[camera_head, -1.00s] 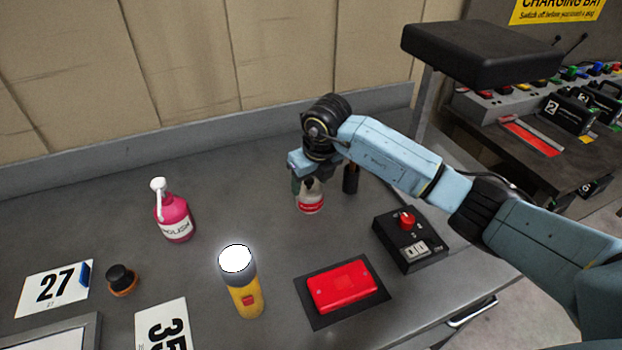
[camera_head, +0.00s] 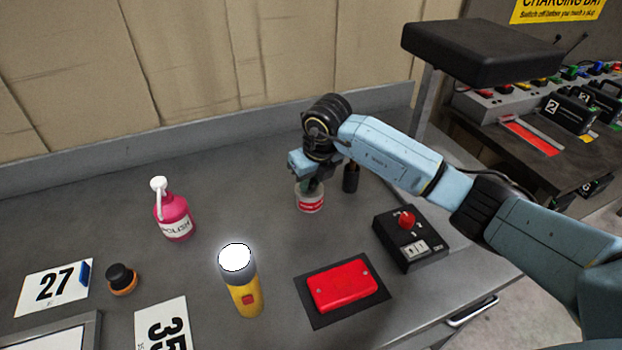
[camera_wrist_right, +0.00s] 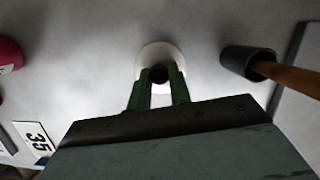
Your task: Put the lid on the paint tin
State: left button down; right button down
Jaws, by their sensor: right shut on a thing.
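The paint tin (camera_head: 310,203), white with a red label, stands upright on the grey bench in the head view. My right gripper (camera_head: 311,184) is directly above it, pointing down. In the right wrist view, the green fingers of my right gripper (camera_wrist_right: 160,83) are shut on the dark knob of a pale round lid (camera_wrist_right: 149,53). The lid is over the tin's top. Whether it is fully seated cannot be told, as the gripper partly hides the tin's rim. My left gripper is not in view.
A mallet with a black head (camera_wrist_right: 240,60) stands close right of the tin. A switch box (camera_head: 411,240) and a red box on a dark mat (camera_head: 343,286) are nearer right. A pink polish bottle (camera_head: 174,218) and a lit torch (camera_head: 243,285) stand left and front. Bench between bottle and tin is clear.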

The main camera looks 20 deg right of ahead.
dwell(0.4)
jog(key=c, duration=0.7)
grip_release()
jog(key=shift+r, duration=0.2)
jog(key=shift+r+p, duration=2.4)
jog(key=shift+r, duration=0.95)
jog(key=shift+c, duration=0.2)
grip_shut()
